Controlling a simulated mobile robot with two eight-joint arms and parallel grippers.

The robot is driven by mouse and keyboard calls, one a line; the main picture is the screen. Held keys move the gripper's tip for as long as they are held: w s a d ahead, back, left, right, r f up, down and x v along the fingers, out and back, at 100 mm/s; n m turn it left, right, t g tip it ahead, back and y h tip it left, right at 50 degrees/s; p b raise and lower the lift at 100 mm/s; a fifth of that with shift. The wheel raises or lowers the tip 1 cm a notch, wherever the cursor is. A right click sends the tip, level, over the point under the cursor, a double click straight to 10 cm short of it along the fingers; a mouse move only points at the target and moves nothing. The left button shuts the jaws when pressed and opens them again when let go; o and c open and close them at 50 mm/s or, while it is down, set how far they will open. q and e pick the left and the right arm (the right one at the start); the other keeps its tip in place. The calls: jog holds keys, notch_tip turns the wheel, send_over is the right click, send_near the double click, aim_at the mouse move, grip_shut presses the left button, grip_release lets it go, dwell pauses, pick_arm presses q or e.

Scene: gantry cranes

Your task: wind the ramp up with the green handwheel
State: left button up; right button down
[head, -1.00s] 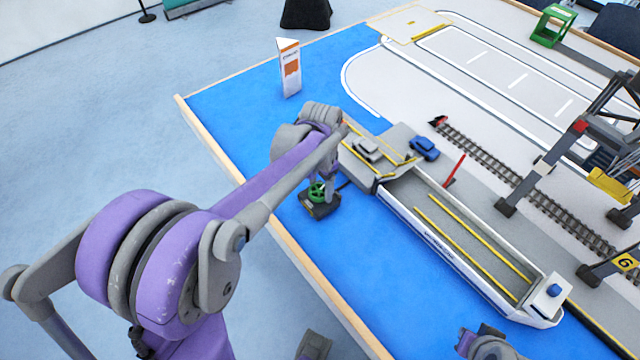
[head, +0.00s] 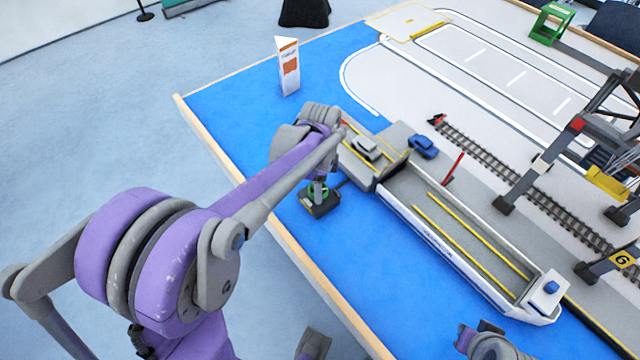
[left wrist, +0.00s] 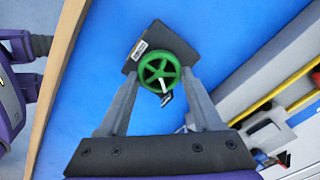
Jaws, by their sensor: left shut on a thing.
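The green handwheel (left wrist: 160,70) sits on a small dark base (left wrist: 183,42) with a label. In the head view the handwheel (head: 317,190) is partly hidden by my left wrist. My left gripper (left wrist: 161,75) comes down over it, with one finger at each side of the rim, shut on it. In the head view my left gripper (head: 318,184) is small and mostly covered by the arm. The ramp (head: 357,168), grey with yellow lines, lies between the quay and the white ship (head: 440,244). A grey toy car (head: 366,148) stands on it. Its exact tilt is hard to read.
A blue toy car (head: 423,146) stands on the quay just right of the ramp, near a red barrier post (head: 454,168). Crane legs and rails (head: 520,180) stand to the right. An orange and white sign (head: 288,66) stands behind on open blue surface. Part of my right arm shows at the bottom edge.

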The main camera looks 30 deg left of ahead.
pick_arm(q)
jog(key=shift+m, duration=0.6)
jog(key=o, duration=1.4)
jog(key=shift+c, duration=0.2)
jog(key=shift+r, duration=0.15)
notch_tip(320, 180, up, 11)
jog(key=p, duration=0.1)
jog(key=shift+f, duration=0.2)
